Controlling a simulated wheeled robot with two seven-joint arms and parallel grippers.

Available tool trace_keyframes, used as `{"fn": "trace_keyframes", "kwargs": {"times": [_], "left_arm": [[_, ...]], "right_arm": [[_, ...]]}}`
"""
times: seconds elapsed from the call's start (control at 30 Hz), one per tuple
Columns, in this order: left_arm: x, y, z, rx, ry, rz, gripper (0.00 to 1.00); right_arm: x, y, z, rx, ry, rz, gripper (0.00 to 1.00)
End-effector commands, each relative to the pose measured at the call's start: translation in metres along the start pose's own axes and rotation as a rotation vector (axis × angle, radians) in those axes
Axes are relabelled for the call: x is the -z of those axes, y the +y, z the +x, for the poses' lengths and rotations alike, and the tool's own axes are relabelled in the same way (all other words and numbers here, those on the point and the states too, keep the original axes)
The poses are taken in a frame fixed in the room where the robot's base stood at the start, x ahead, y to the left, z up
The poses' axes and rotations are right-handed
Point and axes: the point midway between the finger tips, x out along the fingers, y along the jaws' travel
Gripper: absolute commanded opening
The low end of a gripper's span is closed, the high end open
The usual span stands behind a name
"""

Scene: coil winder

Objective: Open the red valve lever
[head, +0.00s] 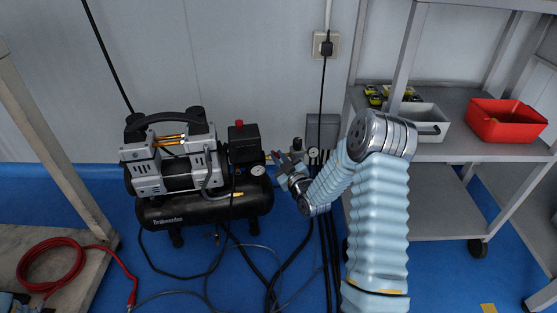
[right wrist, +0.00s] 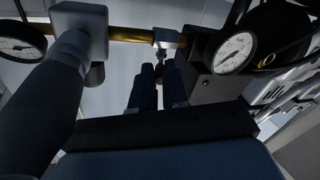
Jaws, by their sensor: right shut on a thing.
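The air compressor (head: 205,207) stands on the blue floor with a brass pipe at its right end. My right gripper (head: 276,161) is at this pipe, right of the tank. In the right wrist view, the brass pipe (right wrist: 132,34) runs across the top with a valve body (right wrist: 167,38) on it. The fingers of my right gripper (right wrist: 159,76) are closed together just below this valve, on a small part hanging there. This part is probably the valve lever; it is mostly hidden and its red colour is not clear. A light blue and dark piece at the lower left edge of the head view may be my left gripper (head: 14,301).
A pressure gauge (right wrist: 233,53) sits close right of the valve, another gauge (right wrist: 20,47) at left. A grey cart (head: 440,150) with a red bin (head: 506,120) and a grey bin (head: 420,122) stands at right. Black hoses cross the floor. A red hose (head: 50,262) lies coiled at left.

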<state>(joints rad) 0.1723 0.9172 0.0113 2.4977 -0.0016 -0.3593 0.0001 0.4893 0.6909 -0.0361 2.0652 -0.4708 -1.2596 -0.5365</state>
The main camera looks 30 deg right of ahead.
Motion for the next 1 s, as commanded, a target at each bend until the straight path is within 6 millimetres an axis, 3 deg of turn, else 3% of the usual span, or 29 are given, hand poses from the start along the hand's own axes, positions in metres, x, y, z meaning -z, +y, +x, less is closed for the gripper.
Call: {"fn": "trace_keyframes", "kwargs": {"times": [0.13,0.17,0.3,0.67,0.77,1.0], "left_arm": [[0.000,0.000,0.000,0.000,0.000,0.000,0.43],[0.000,0.000,0.000,0.000,0.000,0.000,0.43],[0.000,0.000,0.000,0.000,0.000,0.000,0.43],[0.000,0.000,-0.001,0.000,0.000,0.000,0.43],[0.000,0.001,-0.003,0.000,0.000,0.000,0.43],[0.000,0.003,-0.007,0.000,-0.002,0.000,0.43]], "right_arm": [[0.001,-0.001,0.000,0.001,0.001,0.000,0.00],[0.001,-0.001,0.000,0.000,0.000,0.000,0.17],[0.000,-0.001,0.000,0.000,0.000,0.000,0.38],[0.000,0.000,-0.005,-0.001,-0.002,0.000,0.39],[0.000,0.001,-0.018,-0.002,-0.003,0.000,0.39],[0.000,0.000,-0.077,-0.002,-0.006,0.001,0.39]]}}
